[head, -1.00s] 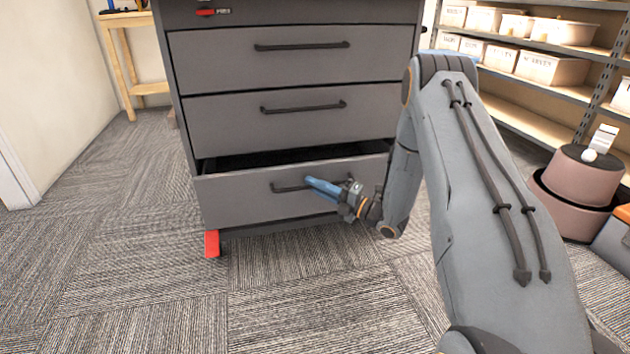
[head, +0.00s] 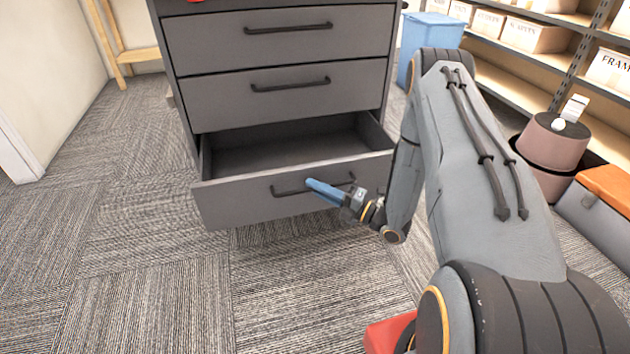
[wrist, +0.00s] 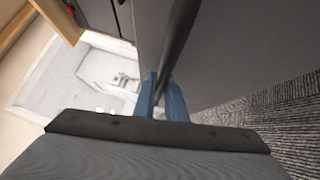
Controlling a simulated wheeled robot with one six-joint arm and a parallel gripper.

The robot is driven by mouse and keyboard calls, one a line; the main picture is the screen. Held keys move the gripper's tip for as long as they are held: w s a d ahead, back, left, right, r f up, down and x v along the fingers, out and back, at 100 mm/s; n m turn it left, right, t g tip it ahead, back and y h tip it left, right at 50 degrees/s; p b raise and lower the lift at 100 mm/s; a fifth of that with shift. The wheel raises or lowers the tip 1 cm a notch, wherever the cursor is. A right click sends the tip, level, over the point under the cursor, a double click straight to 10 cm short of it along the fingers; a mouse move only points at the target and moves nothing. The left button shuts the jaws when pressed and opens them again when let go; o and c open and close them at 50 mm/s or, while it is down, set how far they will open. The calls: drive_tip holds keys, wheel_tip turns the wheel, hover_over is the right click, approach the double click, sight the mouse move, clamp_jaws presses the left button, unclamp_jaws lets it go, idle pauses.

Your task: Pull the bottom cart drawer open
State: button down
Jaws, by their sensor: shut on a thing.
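The grey cart (head: 280,33) stands ahead in the head view with its bottom drawer (head: 235,203) pulled well out. The inside of the drawer looks empty where it shows. My gripper (head: 312,186) has blue fingers shut on the dark bar handle (head: 288,192) of that drawer. In the wrist view the handle (wrist: 180,40) runs between the blue fingertips (wrist: 162,95). The two drawers above, including the middle one (head: 230,98), are shut.
Carpet in front of the cart (head: 130,270) is clear. At the right are a shelf with white boxes (head: 535,36), a round brownish-pink container (head: 550,150) and a grey case with an orange lid (head: 605,185). A blue bin (head: 430,35) stands behind my arm.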

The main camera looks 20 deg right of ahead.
idle(0.3)
drive_tip(key=c, duration=2.1)
unclamp_jaws()
drive_tip(key=p+v, duration=0.2)
drive_tip(key=v, duration=0.6)
drive_tip(key=shift+a, duration=0.15)
